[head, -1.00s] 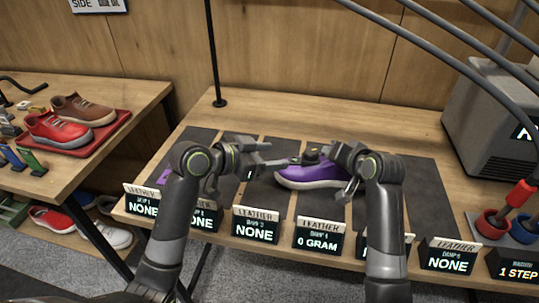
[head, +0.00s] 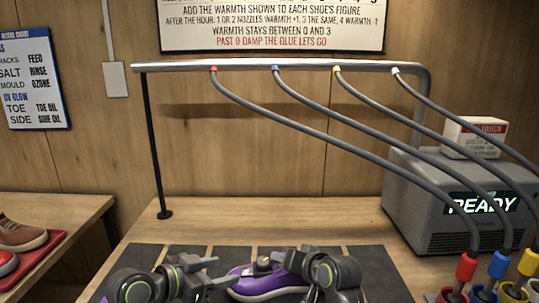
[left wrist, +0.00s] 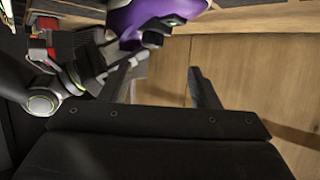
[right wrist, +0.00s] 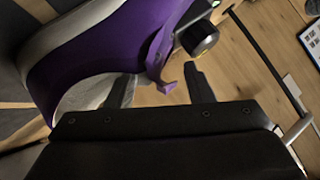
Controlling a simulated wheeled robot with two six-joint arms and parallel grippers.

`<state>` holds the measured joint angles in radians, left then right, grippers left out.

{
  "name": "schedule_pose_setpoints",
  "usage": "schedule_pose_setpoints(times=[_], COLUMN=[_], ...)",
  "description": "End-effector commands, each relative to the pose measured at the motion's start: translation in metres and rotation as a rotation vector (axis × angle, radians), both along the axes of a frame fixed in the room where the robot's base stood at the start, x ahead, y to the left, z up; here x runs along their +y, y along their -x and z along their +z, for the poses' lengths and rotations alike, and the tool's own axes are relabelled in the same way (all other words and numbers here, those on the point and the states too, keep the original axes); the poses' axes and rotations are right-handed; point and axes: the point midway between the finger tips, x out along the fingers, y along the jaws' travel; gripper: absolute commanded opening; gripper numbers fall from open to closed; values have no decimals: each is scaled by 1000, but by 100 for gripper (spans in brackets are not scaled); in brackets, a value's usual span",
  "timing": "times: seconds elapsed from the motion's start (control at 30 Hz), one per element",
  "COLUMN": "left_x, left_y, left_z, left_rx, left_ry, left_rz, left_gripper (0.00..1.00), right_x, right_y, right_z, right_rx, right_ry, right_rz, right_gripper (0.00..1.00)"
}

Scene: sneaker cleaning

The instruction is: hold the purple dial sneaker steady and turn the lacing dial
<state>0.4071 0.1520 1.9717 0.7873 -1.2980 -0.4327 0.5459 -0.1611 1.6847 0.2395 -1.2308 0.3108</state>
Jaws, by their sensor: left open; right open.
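The purple sneaker (head: 262,287) with a pale sole stands on a dark mat at the bottom of the head view, partly hidden by my right arm. Its dark round lacing dial (right wrist: 203,39) shows large in the right wrist view. The dial also shows in the left wrist view (left wrist: 152,38), near the sneaker's purple upper (left wrist: 140,17). My left gripper (head: 222,273) is open and empty, to the left of the sneaker and apart from it. My right gripper (right wrist: 158,78) is open at the sneaker, with a purple tab (right wrist: 167,88) between its fingers; contact is unclear.
A grey machine (head: 425,195) reading READY stands at the right, with hoses running from a metal rail (head: 280,66). Coloured nozzles (head: 498,265) stand at the lower right. The wooden table behind the sneaker is clear. A side table (head: 50,215) is at the left.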

Motion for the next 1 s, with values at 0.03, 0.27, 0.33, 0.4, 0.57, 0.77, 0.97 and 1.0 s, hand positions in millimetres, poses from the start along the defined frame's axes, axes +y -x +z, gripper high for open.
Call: schedule_pose_setpoints(times=[0.03, 0.27, 0.33, 0.4, 0.57, 0.77, 0.97, 1.0], left_x=[0, 0, 0, 0, 0, 0, 0, 0], left_y=[0, 0, 0, 0, 0, 0, 0, 0], left_z=[0, 0, 0, 0, 0, 0, 0, 0], left_rx=[0, 0, 0, 0, 0, 0, 0, 0], left_ry=[0, 0, 0, 0, 0, 0, 0, 0], left_rz=[0, 0, 0, 0, 0, 0, 0, 0], left_gripper=[56, 56, 56, 56, 56, 56, 56, 56], right_x=[-4, -20, -25, -30, -39, -43, -44, -44], right_y=[6, 35, 44, 52, 67, 76, 77, 77], right_z=[4, 27, 34, 40, 51, 56, 57, 57], right_rx=[-4, -10, -12, -13, -15, -13, -12, -12], right_ry=[-1, -2, -2, -3, -1, -3, -3, -3], right_rz=[-1, 0, 0, 0, 1, 1, 2, 2], right_gripper=[48, 48, 48, 48, 48, 48, 48, 48])
